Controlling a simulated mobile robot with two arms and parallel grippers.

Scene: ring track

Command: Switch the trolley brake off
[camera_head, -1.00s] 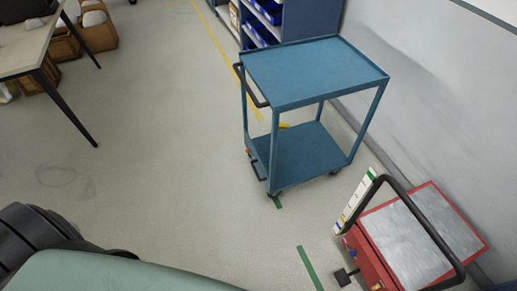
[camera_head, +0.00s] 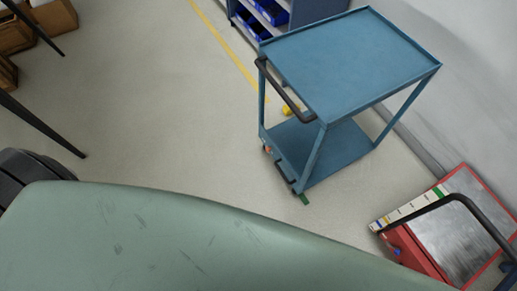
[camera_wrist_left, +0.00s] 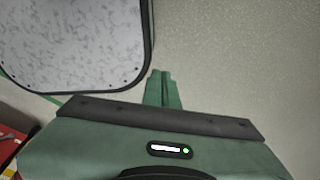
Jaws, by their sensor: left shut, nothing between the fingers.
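The blue two-shelf trolley (camera_head: 350,58) stands upright on the floor right of centre in the head view. Its black push handle (camera_head: 283,92) is on its left end. A small black bar (camera_head: 286,172), which looks like a brake pedal, sits low on that same end near the wheels. I cannot tell its brake setting. My left gripper (camera_wrist_left: 161,76) shows in the left wrist view, its green fingers shut and empty, with bare floor beyond them. It is apart from the trolley, which is not in that view. My right gripper is not in view.
A red cart with a grey top (camera_head: 462,228) and black handle stands by the wall at lower right. A blue shelf rack (camera_head: 303,10) with bins is behind the trolley. Table legs (camera_head: 42,125) are at left. The floor left of the trolley is clear.

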